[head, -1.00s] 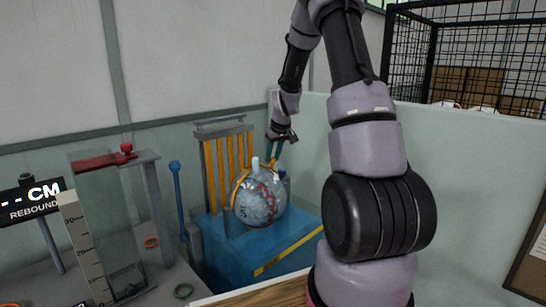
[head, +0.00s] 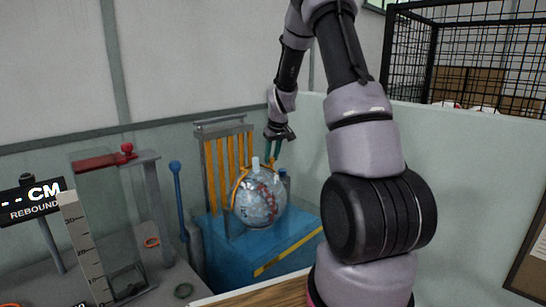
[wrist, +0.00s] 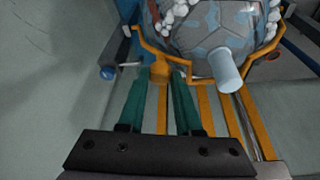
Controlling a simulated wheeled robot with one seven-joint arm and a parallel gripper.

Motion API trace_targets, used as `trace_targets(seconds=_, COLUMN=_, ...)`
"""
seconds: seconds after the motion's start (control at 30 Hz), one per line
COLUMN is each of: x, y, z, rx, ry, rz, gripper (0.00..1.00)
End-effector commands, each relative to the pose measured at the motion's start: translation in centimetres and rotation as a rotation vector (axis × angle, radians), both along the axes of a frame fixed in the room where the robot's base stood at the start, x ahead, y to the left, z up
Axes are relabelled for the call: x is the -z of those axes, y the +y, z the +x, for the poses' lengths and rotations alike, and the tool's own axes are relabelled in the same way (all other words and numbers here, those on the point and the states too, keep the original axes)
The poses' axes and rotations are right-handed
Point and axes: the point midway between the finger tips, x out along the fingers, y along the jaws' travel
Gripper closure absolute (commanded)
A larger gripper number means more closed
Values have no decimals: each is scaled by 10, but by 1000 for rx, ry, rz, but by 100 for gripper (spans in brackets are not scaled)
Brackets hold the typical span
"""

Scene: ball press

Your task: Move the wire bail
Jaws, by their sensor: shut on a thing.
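The orange wire bail (wrist: 208,84) runs around the near side of the ball in the wrist view. In the head view the bail (head: 237,183) shows as a thin orange line against the ball's left side. My gripper (wrist: 160,74) has its teal fingers on either side of the bail's orange tab (wrist: 160,71) and is shut on it. In the head view my gripper (head: 272,158) is above and behind the ball. The patterned grey ball (head: 259,202) sits in the press (head: 222,252), with a pale stub on top. Its far side is hidden.
Yellow bars (head: 221,165) stand in a grey frame behind the ball. A blue lever (head: 179,200) stands to the left, then a rebound stand with a red clamp (head: 105,160). A pale wall (head: 300,130) is close behind my arm.

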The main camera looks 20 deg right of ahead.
Motion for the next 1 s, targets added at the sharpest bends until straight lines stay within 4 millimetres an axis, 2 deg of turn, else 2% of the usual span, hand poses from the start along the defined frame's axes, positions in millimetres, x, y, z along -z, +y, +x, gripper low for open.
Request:
trace_targets(seconds=0.37, x=5, y=15, z=35, rx=-4, ry=206, rz=-89, gripper=100)
trace_targets(seconds=0.7, x=24, y=31, z=77, rx=-1, ry=196, rz=-82, gripper=100)
trace_targets(seconds=1.0, x=47, y=44, z=104, rx=-3, ry=193, rz=-80, gripper=100)
